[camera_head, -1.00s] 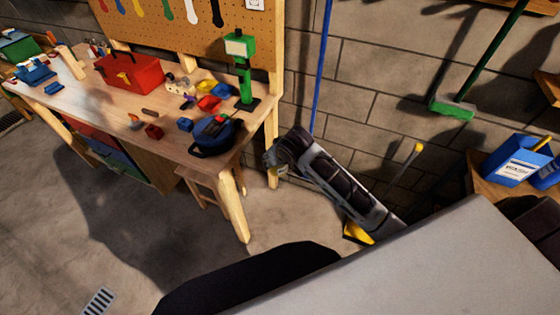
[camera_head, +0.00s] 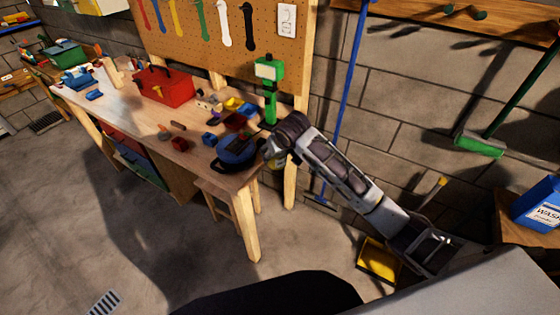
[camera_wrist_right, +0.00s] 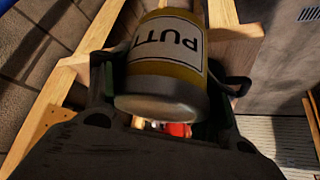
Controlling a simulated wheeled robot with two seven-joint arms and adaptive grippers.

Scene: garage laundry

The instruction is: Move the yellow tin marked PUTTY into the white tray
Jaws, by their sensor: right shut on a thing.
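The yellow tin marked PUTTY (camera_wrist_right: 165,62) fills the upper middle of the right wrist view, its label upside down there. My right gripper (camera_wrist_right: 165,70) is shut on it, one finger at each side. In the head view my right gripper (camera_head: 272,152) is at the workbench's right front corner, and only a sliver of yellow tin (camera_head: 278,164) shows under it. I cannot pick out the white tray in either view. My left gripper is not in view.
The wooden workbench (camera_head: 125,118) carries a red toolbox (camera_head: 165,87), a green stand (camera_head: 269,90), a round blue thing (camera_head: 237,150) close to my gripper, and several small blocks. A stool (camera_head: 216,199) stands below. A yellow dustpan (camera_head: 378,260) is on the floor.

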